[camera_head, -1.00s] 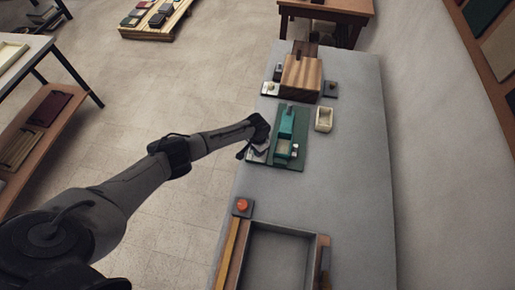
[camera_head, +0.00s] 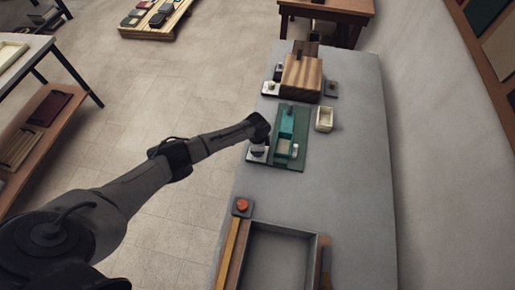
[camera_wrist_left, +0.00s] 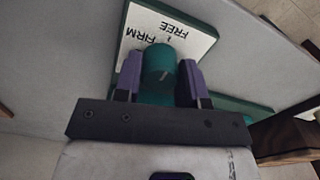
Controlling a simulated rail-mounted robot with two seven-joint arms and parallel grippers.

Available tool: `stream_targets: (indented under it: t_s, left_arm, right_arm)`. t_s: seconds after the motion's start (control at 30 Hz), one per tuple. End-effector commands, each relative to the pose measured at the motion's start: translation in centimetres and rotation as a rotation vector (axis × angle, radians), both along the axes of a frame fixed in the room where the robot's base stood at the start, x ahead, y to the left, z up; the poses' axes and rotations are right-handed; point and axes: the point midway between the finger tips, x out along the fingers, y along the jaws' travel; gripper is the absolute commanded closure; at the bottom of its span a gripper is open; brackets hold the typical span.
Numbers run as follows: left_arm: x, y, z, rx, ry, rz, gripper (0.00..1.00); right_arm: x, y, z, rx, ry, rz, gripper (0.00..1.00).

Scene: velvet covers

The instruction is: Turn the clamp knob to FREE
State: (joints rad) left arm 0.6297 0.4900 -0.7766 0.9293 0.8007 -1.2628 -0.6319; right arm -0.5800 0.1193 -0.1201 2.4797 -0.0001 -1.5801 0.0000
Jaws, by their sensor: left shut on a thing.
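The clamp knob (camera_wrist_left: 160,66) is a teal cylinder with a pale pointer line on its top. It stands in front of a white label plate (camera_wrist_left: 165,30) printed FREE and FIRM. The line's exact setting is hard to tell. My left gripper (camera_wrist_left: 160,82) has its purple fingers on both sides of the knob, shut on it. In the head view the left gripper (camera_head: 258,148) is at the left edge of the green clamp base (camera_head: 299,160), and the knob is hidden there. The teal clamp body (camera_head: 287,122) lies along the base. My right gripper is not in view.
A wooden block (camera_head: 302,74) stands behind the clamp on the grey table (camera_head: 350,190). A small cream box (camera_head: 324,118) is to the right. The table's right side is clear.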

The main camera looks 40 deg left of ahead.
Motion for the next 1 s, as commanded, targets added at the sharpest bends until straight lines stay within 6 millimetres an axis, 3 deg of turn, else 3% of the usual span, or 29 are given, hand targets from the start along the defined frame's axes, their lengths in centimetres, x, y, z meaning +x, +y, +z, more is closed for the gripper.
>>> stream_targets:
  t_s: [0.57,0.6,0.83,1.0]
  left_arm:
    - [0.08,-0.09,0.10,-0.002,-0.001,-0.030,0.86]
    - [0.08,-0.09,0.10,-0.002,-0.001,-0.030,0.61]
    - [0.05,-0.06,0.07,-0.002,-0.001,-0.029,0.39]
    - [0.03,-0.02,0.04,-0.001,-0.001,-0.028,0.37]
  right_arm:
    - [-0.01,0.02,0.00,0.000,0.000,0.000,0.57]
    - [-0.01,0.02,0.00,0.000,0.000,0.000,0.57]
    - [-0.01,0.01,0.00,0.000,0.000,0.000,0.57]
    - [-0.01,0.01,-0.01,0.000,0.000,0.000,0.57]
